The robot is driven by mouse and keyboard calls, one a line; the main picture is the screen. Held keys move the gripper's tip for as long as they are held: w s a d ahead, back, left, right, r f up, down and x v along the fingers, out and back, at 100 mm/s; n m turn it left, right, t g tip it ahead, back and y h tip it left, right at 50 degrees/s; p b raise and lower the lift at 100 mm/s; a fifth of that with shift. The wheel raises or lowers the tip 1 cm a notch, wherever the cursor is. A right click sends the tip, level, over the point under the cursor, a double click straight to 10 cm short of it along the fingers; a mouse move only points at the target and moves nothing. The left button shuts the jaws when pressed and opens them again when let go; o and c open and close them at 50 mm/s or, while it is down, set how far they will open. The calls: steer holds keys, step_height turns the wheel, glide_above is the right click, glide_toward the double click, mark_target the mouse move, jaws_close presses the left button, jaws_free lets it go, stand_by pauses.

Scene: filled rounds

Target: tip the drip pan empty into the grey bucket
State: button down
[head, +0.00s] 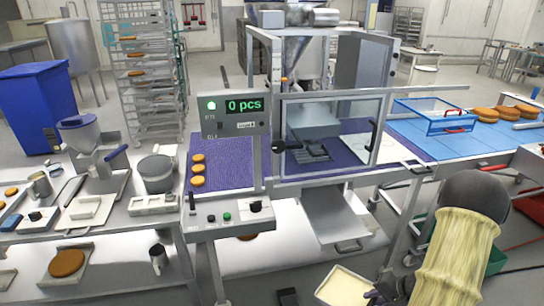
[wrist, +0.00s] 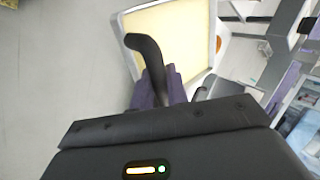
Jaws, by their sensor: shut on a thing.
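The drip pan (head: 326,279) is a shallow pale tray at the bottom of the head view, holding a cream-yellow filling. It also shows in the wrist view (wrist: 121,28), where the filling covers its floor. My gripper (head: 377,292) is at the pan's right side in the head view. In the wrist view my gripper (wrist: 164,88) is shut on the pan's dark, curved handle (wrist: 147,52). The pan is held off the floor and looks roughly level.
The filling machine (head: 330,120) stands in the middle, with a metal chute (head: 335,215) at its front. A green bin (head: 497,262) is partly hidden behind my arm. A blue bin (head: 42,105) stands far left. A bench with a scale (head: 153,204) is at left.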

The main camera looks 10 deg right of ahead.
mark_target(334, 294)
steer(key=w+a+n, duration=0.1)
steer(key=w+a, duration=0.1)
steer(key=a, duration=0.1)
steer(key=w+a+f+n+g+y, duration=0.1)
steer(key=w+a+n, duration=0.1)
steer(key=w+a, duration=0.1)
steer(key=w+a+n+g, duration=0.1)
steer(key=w+a, duration=0.1)
steer(key=shift+w+a+f+y, duration=0.15)
steer(key=shift+w+a+y, duration=0.15)
steer(key=shift+a, duration=0.1)
steer(key=w+a+f+n+g, duration=0.1)
steer(key=w+a+n+g, duration=0.2)
steer(key=a, duration=0.9)
steer(key=shift+w+a+n+y, duration=0.3)
steer(key=shift+w+n, duration=0.5)
steer(key=shift+n, duration=0.4)
steer(key=shift+f, duration=0.15)
steer(key=s+f, duration=0.4)
steer(key=f, duration=0.5)
steer(key=s+f, duration=0.3)
steer(key=f, duration=0.6)
steer(key=shift+s, duration=0.4)
steer(key=shift+a+r, duration=0.1)
